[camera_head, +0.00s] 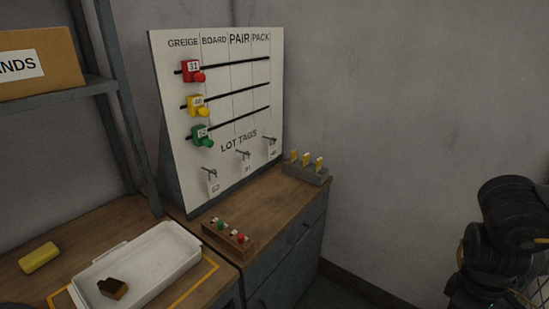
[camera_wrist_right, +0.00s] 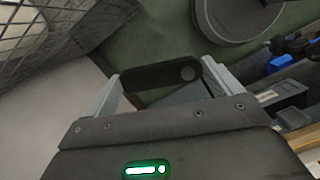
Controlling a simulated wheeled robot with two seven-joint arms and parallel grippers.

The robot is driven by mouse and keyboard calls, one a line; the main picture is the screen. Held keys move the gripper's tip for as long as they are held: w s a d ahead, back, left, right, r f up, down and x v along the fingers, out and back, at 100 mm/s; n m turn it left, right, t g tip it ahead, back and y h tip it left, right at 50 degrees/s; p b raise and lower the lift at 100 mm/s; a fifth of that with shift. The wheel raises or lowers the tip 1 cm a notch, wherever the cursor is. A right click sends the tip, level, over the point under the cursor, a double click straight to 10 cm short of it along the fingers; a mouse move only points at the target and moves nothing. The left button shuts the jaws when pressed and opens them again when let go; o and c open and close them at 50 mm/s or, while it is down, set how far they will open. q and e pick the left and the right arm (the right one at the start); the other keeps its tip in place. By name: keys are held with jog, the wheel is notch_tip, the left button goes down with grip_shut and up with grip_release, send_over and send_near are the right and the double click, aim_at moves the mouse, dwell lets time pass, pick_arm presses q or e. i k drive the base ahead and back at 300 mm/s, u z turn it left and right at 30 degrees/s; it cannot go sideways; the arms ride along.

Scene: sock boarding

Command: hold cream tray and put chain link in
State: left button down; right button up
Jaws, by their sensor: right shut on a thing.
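The cream tray (camera_head: 165,245) lies on the wooden bench at the lower left of the head view. A small dark brown piece (camera_head: 112,288) lies inside it near its left end; I cannot tell exactly what it is. In the right wrist view my right gripper (camera_wrist_right: 162,82) is shut on a black chain link (camera_wrist_right: 155,77), with a finger at each end of it. A round pin shows near the link's right end. The link is away from the tray, and no tray shows in that view. My left gripper is not in view.
A yellow block (camera_head: 40,257) lies left of the tray. A wooden block with green and red pegs (camera_head: 228,237) stands right of it. Behind stands a white board (camera_head: 225,110) with coloured tags. A grey holder (camera_head: 306,173) with yellow pieces sits at the bench's far right.

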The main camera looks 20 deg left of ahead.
aim_at(143, 273)
jog(key=i, duration=0.75)
jog(key=u, duration=2.65)
